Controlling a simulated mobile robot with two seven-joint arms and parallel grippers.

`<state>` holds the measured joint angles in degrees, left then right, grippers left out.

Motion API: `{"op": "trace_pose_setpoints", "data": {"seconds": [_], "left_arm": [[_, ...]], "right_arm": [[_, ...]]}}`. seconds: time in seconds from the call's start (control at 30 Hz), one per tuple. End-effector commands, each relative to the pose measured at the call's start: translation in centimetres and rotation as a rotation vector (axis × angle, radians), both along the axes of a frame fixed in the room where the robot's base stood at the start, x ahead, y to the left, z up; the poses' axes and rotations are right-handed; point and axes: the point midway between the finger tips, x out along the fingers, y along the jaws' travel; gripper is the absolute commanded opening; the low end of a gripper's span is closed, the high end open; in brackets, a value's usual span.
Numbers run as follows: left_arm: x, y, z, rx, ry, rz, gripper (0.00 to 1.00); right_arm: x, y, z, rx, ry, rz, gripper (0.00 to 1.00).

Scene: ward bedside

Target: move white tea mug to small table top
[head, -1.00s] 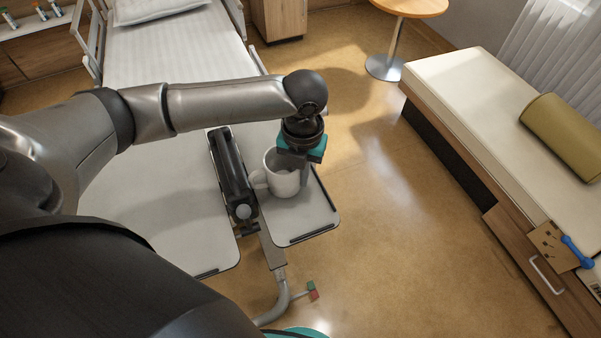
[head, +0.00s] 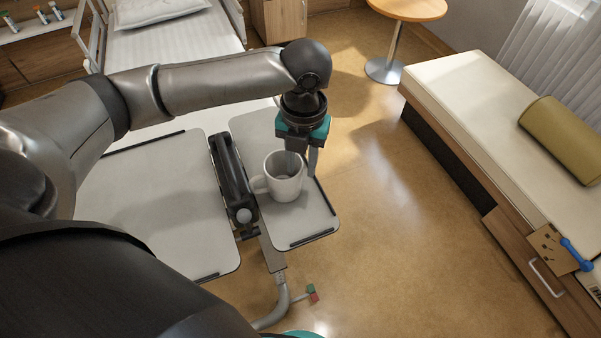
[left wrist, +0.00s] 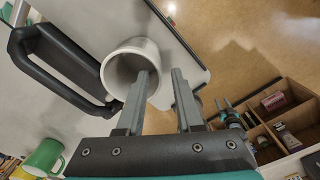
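The white tea mug (head: 286,187) stands upright on the small table top (head: 316,221), the narrow right leaf of the overbed table. Its handle points left in the head view. Whether a finger touches the mug I cannot tell.
A bed (head: 170,50) lies behind, a couch (head: 480,100) with an olive bolster (head: 563,140) on the right. A green mug (left wrist: 44,156) shows in the wrist view.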

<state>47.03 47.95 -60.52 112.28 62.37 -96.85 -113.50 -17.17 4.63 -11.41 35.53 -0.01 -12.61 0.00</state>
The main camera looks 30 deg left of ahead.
Motion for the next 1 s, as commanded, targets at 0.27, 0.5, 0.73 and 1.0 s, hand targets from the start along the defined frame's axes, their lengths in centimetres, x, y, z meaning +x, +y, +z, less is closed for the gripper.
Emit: {"op": "trace_pose_setpoints", "data": {"seconds": [0.27, 0.5, 0.73, 1.0], "left_arm": [[0.1, -0.1, 5.2, 0.0, -0.001, 0.002, 0.35], [0.0, -0.1, 6.4, 0.001, 0.001, 0.001, 0.35], [0.0, -0.1, 6.4, 0.0, 0.001, 0.001, 0.35], [0.0, -0.1, 6.3, 0.0, 0.002, 0.001, 0.35]], "right_arm": [[0.0, 0.0, 0.6, 0.001, 0.0, 0.001, 0.5], [0.0, 0.1, 0.7, 0.001, -0.001, 0.001, 0.5], [0.0, 0.1, 0.7, 0.001, -0.001, 0.001, 0.5], [0.1, 0.1, 0.7, 0.001, -0.001, 0.001, 0.5]]}}
